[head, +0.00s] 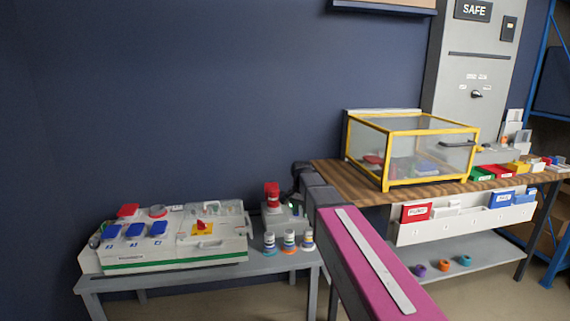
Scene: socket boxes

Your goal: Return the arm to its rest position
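My arm (365,255), a magenta link with a pale strip, reaches from the bottom edge up and left to dark joints (318,192). A dark part (300,170) at its far end overlaps the left edge of the wooden table. I cannot make out gripper fingers there, nor whether anything is held.
A grey bench (270,264) at left carries a white panel box (180,242), a grey box with a red top (272,195) and several ringed posts (289,240). The wooden table (335,176) holds a yellow-framed clear case (388,160). A grey safe cabinet (475,65) stands behind.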

